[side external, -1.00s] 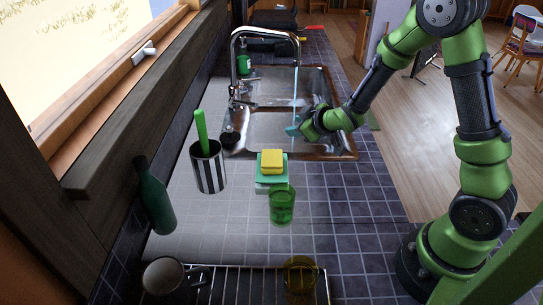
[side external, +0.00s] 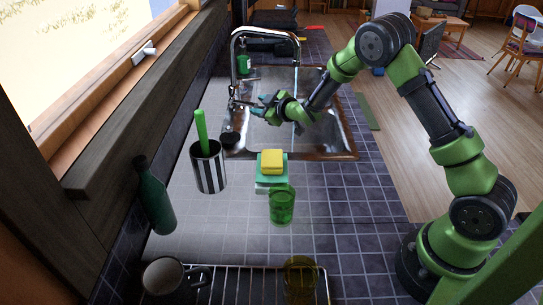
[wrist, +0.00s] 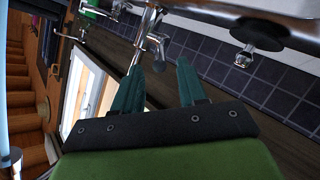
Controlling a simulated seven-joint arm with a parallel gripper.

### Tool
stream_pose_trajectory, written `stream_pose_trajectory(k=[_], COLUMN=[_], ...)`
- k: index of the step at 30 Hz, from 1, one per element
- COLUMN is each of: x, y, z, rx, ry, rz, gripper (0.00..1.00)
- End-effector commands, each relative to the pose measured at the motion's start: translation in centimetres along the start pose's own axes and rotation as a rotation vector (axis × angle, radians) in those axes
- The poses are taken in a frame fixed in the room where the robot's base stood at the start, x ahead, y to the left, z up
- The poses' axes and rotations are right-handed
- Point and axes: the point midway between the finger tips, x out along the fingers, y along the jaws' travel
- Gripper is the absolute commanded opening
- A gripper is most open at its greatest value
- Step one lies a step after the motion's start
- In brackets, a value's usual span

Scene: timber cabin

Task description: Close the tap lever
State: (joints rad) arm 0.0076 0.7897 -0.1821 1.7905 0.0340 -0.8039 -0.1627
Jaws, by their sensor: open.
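The chrome tap (side external: 233,62) stands at the wall side of the sink, its spout arching over the basin. A thin bluish stream of water (side external: 297,82) runs from the spout. The small tap lever (side external: 234,96) is low at the tap's base; in the wrist view, metal tap parts (wrist: 157,44) show just beyond my fingertips. My gripper (side external: 258,105) is over the sink, just right of the lever. In the wrist view my gripper (wrist: 158,64) has its two teal fingers apart with nothing held. Contact with the lever cannot be made out.
The steel sink (side external: 335,130) lies under my arm. A dark round stopper (side external: 229,138) is at its near left corner. A striped cup with a green handle (side external: 208,168), a yellow sponge (side external: 271,162), a green glass (side external: 282,206) and a bottle (side external: 155,195) stand nearer the camera.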

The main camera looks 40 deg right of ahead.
Motion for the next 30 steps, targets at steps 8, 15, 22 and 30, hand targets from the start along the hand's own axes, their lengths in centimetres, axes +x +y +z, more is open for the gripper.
stream_pose_trajectory(k=[8, 15, 22, 30], x=[3.8, 4.7, 4.7, 4.6], y=[0.0, 0.0, 0.0, 0.0], z=[0.0, 0.0, 0.0, 0.0], rx=[0.0, 0.001, 0.001, 0.001], ry=[0.0, 0.0, 0.0, 0.0], rz=[0.0, 0.0, 0.0, 0.001], gripper=[0.41, 0.41, 0.37, 0.0])
